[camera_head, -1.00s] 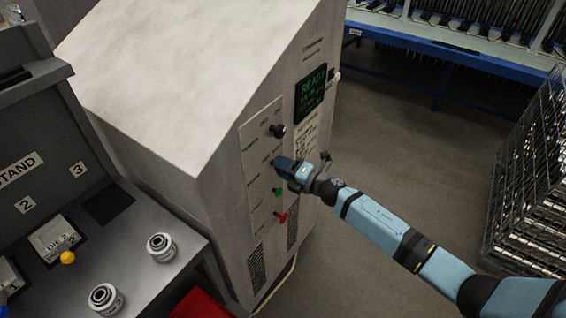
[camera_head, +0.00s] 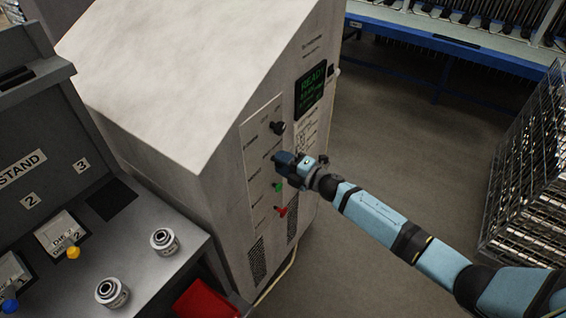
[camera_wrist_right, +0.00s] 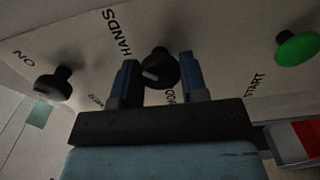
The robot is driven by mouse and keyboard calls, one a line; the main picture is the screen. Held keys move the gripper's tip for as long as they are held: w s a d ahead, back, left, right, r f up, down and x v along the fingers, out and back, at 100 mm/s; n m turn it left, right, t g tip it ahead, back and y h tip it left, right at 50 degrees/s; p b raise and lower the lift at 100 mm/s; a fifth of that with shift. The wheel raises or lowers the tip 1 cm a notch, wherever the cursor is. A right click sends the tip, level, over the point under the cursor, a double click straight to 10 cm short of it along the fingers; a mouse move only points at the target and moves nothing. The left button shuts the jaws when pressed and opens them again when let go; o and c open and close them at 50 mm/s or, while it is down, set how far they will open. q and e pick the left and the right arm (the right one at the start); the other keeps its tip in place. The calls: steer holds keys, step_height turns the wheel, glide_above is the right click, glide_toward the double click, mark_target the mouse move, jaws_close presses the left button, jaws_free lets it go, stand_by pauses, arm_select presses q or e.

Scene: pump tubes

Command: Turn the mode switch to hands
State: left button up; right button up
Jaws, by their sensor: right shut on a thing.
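The mode switch (camera_wrist_right: 160,68) is a black round knob with a pale mark, on the pale panel (camera_head: 262,150) of the cabinet. In the right wrist view the word HANDS stands at its upper left, and another word below it is partly covered. I cannot tell which word the mark points to. My right gripper (camera_head: 276,158) is at the panel, with its two blue fingers on either side of the knob, shut on it; it also shows in the right wrist view (camera_wrist_right: 158,78). In the head view the gripper hides the knob. My left gripper is not in view.
Another black knob (camera_head: 277,128), marked ON, sits above the gripper. A green START button (camera_head: 278,187) and a red control (camera_head: 281,211) lie below. A green-lit screen (camera_head: 311,89) reads READY. A wire rack (camera_head: 520,180) stands right; open floor lies between.

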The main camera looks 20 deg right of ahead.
steer(key=o, duration=0.9)
steer(key=b+v, duration=0.1)
steer(key=v, duration=1.2)
steer(key=shift+s+d+b, duration=0.25)
steer(key=shift+s+b, duration=0.05)
